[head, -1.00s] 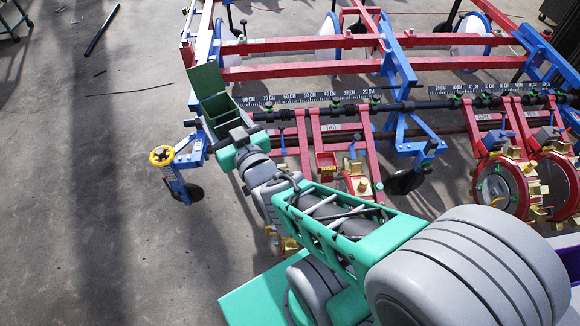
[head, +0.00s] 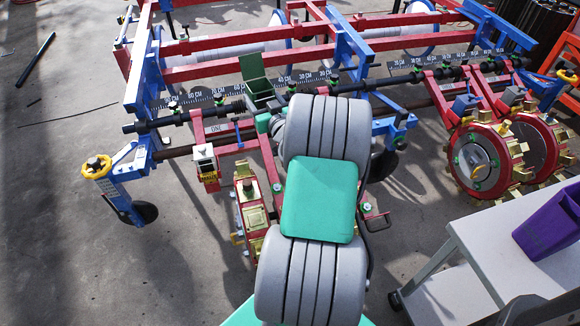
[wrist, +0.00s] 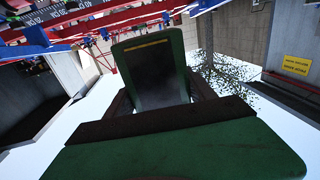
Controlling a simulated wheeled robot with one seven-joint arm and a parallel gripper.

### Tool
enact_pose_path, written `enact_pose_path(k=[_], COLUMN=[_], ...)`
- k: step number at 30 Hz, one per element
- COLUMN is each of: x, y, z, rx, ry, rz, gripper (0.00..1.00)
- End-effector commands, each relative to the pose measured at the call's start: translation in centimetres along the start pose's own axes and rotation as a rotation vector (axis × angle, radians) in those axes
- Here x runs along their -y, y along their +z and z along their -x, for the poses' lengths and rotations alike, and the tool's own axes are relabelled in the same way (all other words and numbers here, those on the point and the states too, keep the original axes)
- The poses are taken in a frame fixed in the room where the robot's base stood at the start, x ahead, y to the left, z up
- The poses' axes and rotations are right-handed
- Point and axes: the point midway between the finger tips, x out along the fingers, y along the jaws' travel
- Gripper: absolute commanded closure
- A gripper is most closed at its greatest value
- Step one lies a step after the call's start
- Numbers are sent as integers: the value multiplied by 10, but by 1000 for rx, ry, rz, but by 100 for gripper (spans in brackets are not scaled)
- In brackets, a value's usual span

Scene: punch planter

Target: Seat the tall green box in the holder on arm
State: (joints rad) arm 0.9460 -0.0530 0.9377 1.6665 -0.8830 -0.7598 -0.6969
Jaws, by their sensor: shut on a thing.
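The tall green box (head: 258,88) is dark green, with an open top and a raised back panel. In the head view it stands above the planter's black bar, tilted a little. In the wrist view the box (wrist: 150,62) fills the middle, its dark mouth facing me. My gripper (head: 264,114) is shut on the box's lower part, its fingers mostly hidden by my arm. A red bracket with a pale top (head: 206,164) sits on a red planter arm below and left of the box. I cannot tell whether this is the holder.
A red and blue planter frame (head: 240,68) with a centimetre scale spans the view. A yellow-knobbed blue post (head: 100,168) stands at left and toothed wheels (head: 482,160) at right. A white table (head: 500,240) with a purple bin (head: 548,222) is at lower right.

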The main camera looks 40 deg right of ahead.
Motion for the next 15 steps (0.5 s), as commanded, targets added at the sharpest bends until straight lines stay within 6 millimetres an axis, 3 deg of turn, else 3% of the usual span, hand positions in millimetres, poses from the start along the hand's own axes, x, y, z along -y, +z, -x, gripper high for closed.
enact_pose_path(k=[1, 9, 12, 15], x=[-28, -152, -185, -206], y=[30, 104, 123, 133], z=[1, 26, 41, 52], rx=[1, -1, -1, -2], ry=[25, 109, 132, 146], rz=[-1, 0, 0, 1], gripper=[90, 90, 90, 90])
